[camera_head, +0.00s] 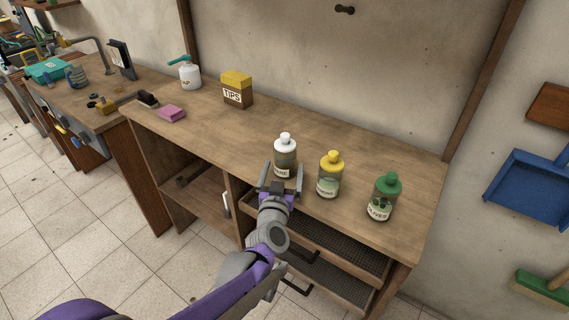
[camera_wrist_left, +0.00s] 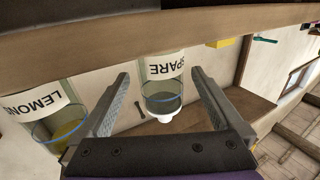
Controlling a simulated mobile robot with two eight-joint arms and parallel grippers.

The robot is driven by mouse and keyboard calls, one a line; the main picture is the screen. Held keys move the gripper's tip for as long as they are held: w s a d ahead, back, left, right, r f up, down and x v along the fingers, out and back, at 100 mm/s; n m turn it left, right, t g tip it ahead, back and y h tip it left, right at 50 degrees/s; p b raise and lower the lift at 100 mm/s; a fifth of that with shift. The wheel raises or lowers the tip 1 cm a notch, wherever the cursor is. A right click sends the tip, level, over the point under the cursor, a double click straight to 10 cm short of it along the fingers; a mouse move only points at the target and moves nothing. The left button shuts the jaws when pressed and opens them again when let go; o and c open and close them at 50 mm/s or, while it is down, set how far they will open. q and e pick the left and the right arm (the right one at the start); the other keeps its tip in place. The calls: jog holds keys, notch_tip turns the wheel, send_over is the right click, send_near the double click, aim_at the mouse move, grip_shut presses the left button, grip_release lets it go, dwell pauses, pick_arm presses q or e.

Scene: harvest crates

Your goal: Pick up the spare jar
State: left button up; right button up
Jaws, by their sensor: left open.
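The spare jar (camera_head: 285,156) is a clear glass jar with a white lid. It stands upright on the wooden counter (camera_head: 210,125), leftmost of three jars. In the left wrist view the spare jar (camera_wrist_left: 163,95) appears upside down, its SPARE label facing me. My left gripper (camera_head: 283,172) is open in front of it. In the left wrist view the left gripper's fingers (camera_wrist_left: 160,74) show one on each side of the jar, with gaps. Its lower part is partly hidden by the gripper in the head view. My right gripper is not in view.
The yellow-lidded lemon jar (camera_head: 329,176) stands close on the right, and the green-lidded olives jar (camera_head: 383,198) is farther right near the counter's end. A TIPS box (camera_head: 237,90), pink sponge (camera_head: 172,114) and soap bottle (camera_head: 189,75) are back left. Counter between them and the jars is clear.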

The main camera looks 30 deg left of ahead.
pick_arm(q)
jog(key=x, duration=0.6)
jog(key=shift+w+a, duration=0.1)
jog(key=shift+w, duration=0.25)
jog(key=shift+c, duration=0.3)
jog(key=c, duration=1.5)
